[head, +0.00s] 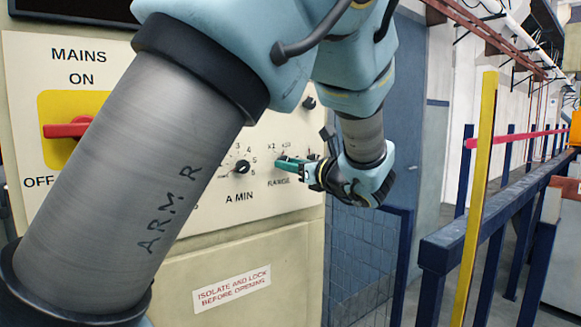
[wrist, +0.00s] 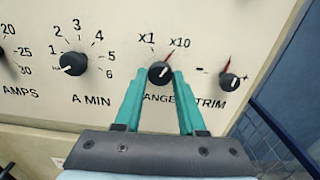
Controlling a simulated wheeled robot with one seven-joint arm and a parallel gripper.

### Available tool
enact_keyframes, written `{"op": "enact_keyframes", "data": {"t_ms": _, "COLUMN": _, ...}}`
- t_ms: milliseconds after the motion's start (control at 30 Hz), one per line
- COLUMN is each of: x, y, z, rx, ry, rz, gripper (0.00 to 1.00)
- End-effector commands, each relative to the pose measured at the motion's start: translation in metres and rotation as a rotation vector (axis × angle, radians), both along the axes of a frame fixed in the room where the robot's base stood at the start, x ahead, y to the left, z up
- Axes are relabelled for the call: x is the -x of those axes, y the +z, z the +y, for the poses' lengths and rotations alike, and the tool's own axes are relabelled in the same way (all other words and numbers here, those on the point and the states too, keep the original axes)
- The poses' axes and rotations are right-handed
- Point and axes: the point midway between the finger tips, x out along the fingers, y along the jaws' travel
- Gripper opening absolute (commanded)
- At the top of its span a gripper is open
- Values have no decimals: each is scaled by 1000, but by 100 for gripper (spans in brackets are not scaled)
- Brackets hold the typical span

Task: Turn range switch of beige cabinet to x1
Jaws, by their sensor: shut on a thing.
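The beige cabinet (head: 285,250) fills the left of the head view. In the wrist view its black range switch (wrist: 160,70) sits below the x1 and x10 marks, and its red pointer leans up and right toward x10. My gripper (wrist: 161,75) has its two teal fingers on either side of this knob, shut on it. In the head view my gripper (head: 283,163) reaches the panel at the RANGE label, and its fingers mostly hide the switch.
The A MIN knob (wrist: 73,63) is left of the range switch and the TRIM knob (wrist: 229,81) is close on its right. A red mains handle (head: 70,129) is at the far left. A blue railing (head: 470,235) and a yellow post (head: 477,190) stand right of the cabinet.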

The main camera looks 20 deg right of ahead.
Motion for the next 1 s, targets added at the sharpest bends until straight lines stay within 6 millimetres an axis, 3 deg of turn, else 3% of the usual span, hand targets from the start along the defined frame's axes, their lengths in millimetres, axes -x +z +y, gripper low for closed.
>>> {"op": "enact_keyframes", "data": {"t_ms": 1000, "x": 0, "y": -6, "z": -1, "rx": 813, "ry": 0, "rz": -160, "gripper": 0}}
